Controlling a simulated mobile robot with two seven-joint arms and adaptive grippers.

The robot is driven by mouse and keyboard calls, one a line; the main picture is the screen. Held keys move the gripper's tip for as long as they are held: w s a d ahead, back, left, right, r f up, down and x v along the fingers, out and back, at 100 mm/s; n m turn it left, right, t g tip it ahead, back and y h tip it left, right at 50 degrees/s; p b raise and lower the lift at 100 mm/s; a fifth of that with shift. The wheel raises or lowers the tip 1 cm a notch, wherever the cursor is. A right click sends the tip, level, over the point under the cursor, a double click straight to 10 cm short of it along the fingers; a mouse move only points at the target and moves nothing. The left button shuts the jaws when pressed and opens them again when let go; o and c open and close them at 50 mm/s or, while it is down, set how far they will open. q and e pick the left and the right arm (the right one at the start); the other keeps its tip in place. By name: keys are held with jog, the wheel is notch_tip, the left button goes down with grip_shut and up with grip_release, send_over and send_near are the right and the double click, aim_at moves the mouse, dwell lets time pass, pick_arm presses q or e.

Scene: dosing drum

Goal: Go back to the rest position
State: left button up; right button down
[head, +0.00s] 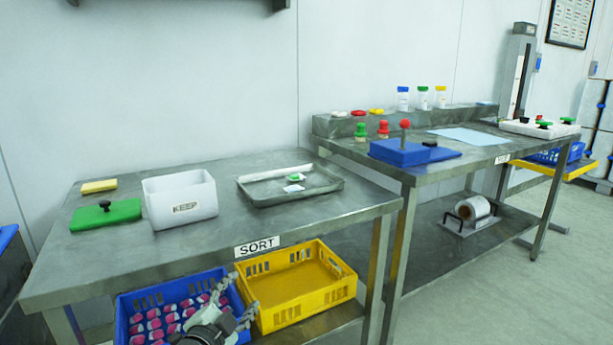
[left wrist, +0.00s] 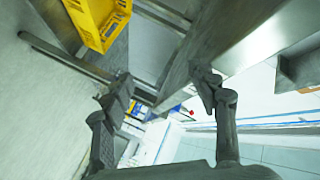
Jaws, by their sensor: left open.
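My left gripper (head: 226,318) shows at the bottom of the head view, in front of the blue crate below the SORT table. In the left wrist view its two fingers (left wrist: 165,98) are spread apart with nothing between them. It is open and empty. The edge of a steel table (left wrist: 215,45) and part of the yellow crate (left wrist: 98,22) show beyond the fingers. My right gripper is in neither view.
The SORT table (head: 110,262) bears a white KEEP bin (head: 180,200), a green board (head: 105,215) and a metal tray (head: 318,190). Below are a blue crate (head: 122,312) with pink-and-white items and an empty yellow crate (head: 300,290). Open floor (head: 490,290) lies right.

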pick_arm(q)
jog(key=s+a+f+n+g+y, duration=0.2)
jog(key=s+a+f+n+g, duration=0.15)
jog(key=s+f, duration=0.55)
jog(key=s+a+f+n+g+y, duration=0.2)
jog(key=s+a+f+n+g, duration=0.25)
jog(key=f, duration=0.75)
jog(key=s+a+f+n+g, duration=0.1)
jog(key=s+a+f+g, duration=0.1)
jog(key=s+f, duration=0.4)
jog(key=s+a+f+n+g, duration=0.2)
jog(key=s+f, duration=0.4)
jog(key=s, duration=0.9)
jog(key=shift+s+a+f+n+g+y, duration=0.2)
jog(key=shift+s+n+g+y, duration=0.1)
jog(key=shift+s+g, duration=0.1)
